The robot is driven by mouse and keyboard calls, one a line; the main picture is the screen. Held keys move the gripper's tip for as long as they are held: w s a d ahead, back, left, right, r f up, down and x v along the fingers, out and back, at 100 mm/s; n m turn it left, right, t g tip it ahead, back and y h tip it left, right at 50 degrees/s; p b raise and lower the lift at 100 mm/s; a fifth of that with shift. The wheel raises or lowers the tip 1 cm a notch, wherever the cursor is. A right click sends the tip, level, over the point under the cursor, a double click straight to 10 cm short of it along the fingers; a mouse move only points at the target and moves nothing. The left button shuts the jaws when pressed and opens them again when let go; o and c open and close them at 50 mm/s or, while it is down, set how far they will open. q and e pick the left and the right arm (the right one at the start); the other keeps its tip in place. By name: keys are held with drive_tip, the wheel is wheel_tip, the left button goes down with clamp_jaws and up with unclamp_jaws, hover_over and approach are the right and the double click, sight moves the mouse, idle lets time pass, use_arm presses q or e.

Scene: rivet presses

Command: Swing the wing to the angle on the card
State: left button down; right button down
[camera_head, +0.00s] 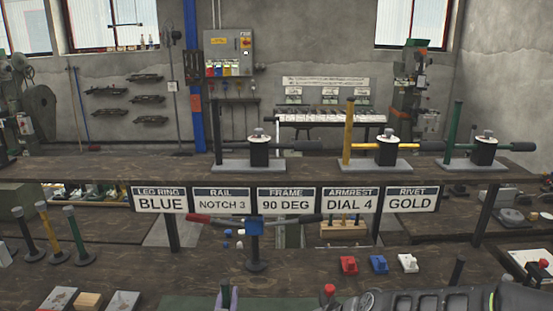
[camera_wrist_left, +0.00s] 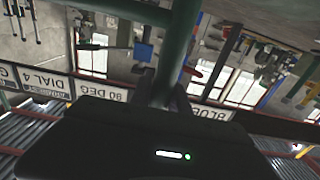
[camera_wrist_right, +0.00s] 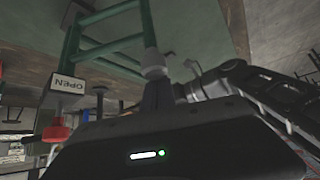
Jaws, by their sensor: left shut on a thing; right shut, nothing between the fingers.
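The card row on the rack's front edge has a FRAME card (camera_head: 286,200) reading 90 DEG. In the left wrist view my left gripper (camera_wrist_left: 163,90) is shut on a green tube (camera_wrist_left: 180,42), which runs up past the fingers. In the right wrist view my right gripper (camera_wrist_right: 157,93) is shut and empty, just below the pale end of another green tube (camera_wrist_right: 148,25). A green tube frame with cross bars (camera_wrist_right: 92,45) stands beside it. I cannot tell which tubes form the wing, or its angle. Neither gripper shows clearly in the head view.
Presses with black (camera_head: 260,150), yellow (camera_head: 388,150) and green (camera_head: 484,148) posts or handles stand on the upper shelf. Red, blue and white blocks (camera_head: 379,264) sit on the bench.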

drive_tip(key=shift+s+d, duration=0.55)
drive_tip(key=shift+s, duration=0.05)
idle(0.3)
drive_tip(key=shift+s+d, duration=0.4)
drive_tip(key=shift+d, duration=0.2)
drive_tip(key=shift+s+d, duration=0.35)
drive_tip(key=shift+d, duration=0.25)
drive_tip(key=shift+a, duration=0.1)
drive_tip(key=shift+a, duration=1.15)
drive_tip(key=shift+w, duration=0.1)
wheel_tip(320, 180, up, 9)
